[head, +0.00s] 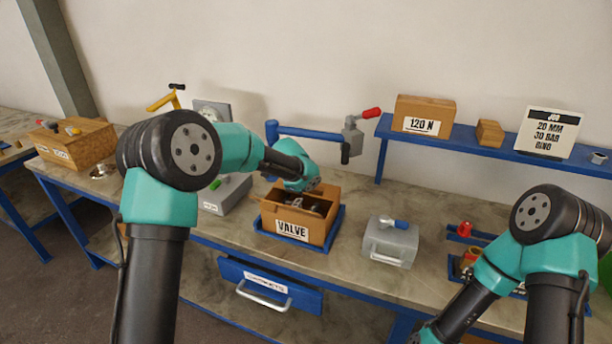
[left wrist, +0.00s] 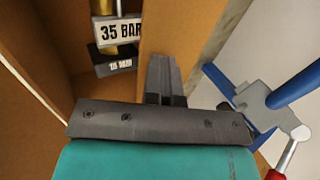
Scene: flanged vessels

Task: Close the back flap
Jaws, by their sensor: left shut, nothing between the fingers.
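The brown box (head: 322,231) marked VALVE stands on a blue tray (head: 262,226) with its top open. Dark parts (head: 296,204) show inside it. In the left wrist view, the box inside shows at left with a fitting tagged 35 BAR (left wrist: 118,30). A brown panel (left wrist: 185,28), which looks like the back flap, lies past my fingers. In the head view my arm hides the back of the box. My left gripper (left wrist: 163,68) is shut and empty, over or against this panel; I cannot tell if it touches. My right gripper is out of view.
A blue clamp arm (head: 310,132) with a red handle (head: 371,112) stands behind the box; it is close at right in the left wrist view (left wrist: 262,95). A blue drawer (head: 230,272) sticks out below.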

